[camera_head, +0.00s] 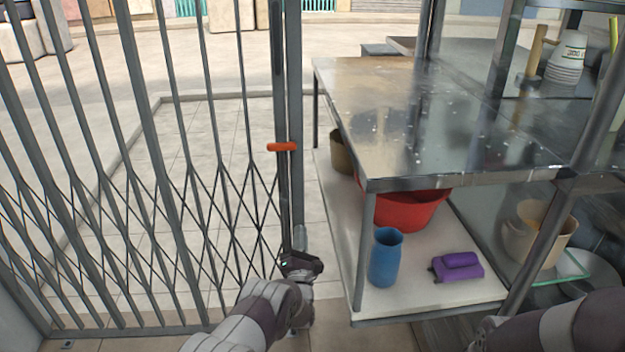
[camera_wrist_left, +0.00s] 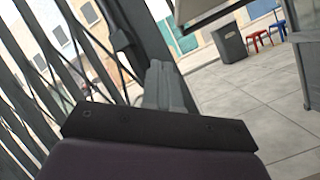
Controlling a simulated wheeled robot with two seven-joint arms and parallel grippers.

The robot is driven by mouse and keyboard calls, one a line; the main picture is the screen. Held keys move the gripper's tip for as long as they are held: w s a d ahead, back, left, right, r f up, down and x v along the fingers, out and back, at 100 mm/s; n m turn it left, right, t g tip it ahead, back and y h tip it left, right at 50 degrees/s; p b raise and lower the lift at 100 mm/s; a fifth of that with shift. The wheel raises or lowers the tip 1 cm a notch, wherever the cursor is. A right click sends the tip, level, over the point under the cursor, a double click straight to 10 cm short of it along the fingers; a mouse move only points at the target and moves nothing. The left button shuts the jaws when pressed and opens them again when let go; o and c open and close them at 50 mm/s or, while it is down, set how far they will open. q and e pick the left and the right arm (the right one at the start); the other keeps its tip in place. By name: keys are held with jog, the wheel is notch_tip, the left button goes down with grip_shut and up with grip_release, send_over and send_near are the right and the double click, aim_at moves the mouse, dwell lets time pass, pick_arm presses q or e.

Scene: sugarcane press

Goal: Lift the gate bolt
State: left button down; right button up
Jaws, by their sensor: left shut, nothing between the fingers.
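The folding metal gate (camera_head: 206,120) stands on the left, with crossed slats below and upright bars above. An orange-red handle (camera_head: 282,147) sticks out sideways from its edge post; I cannot tell whether it belongs to the bolt. My left gripper (camera_head: 300,238) is shut and empty, low beside the edge post and below the handle. In the left wrist view the closed fingers (camera_wrist_left: 166,85) point toward the post, with a dark fitting (camera_wrist_left: 122,40) beyond. I cannot tell whether they touch it. My right gripper is out of view; only its arm shows at lower right.
A metal table (camera_head: 400,110) stands close right of the gate. Its lower shelf (camera_head: 420,292) holds a blue cup (camera_head: 386,258), a red basin (camera_head: 408,208) and a purple bundle (camera_head: 457,266). Tiled floor lies open behind the gate.

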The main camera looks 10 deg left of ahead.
pick_arm(q)
jog(key=s+r+n+t+y, duration=0.3)
jog(key=r+n, duration=0.5)
jog(key=n, duration=0.1)
jog(key=shift+a+t+y, duration=0.15)
jog(key=shift+t+y, duration=0.15)
jog(key=shift+y, duration=0.1)
jog(key=shift+r, duration=0.1)
jog(key=shift+s+d+r+b+x, duration=0.1)
jog(key=shift+s+r+b+x, duration=0.4)
jog(key=shift+x, duration=1.65)
jog(key=shift+s+d+r+b+x, duration=0.15)
jog(key=shift+b+x, duration=0.55)
jog(key=shift+x, duration=1.45)
jog(key=shift+s+d+r+b+x, duration=0.1)
jog(key=shift+s+r+b+x, duration=0.4)
jog(key=shift+x, duration=1.6)
jog(key=shift+w+f, duration=0.15)
jog(key=shift+w, duration=0.05)
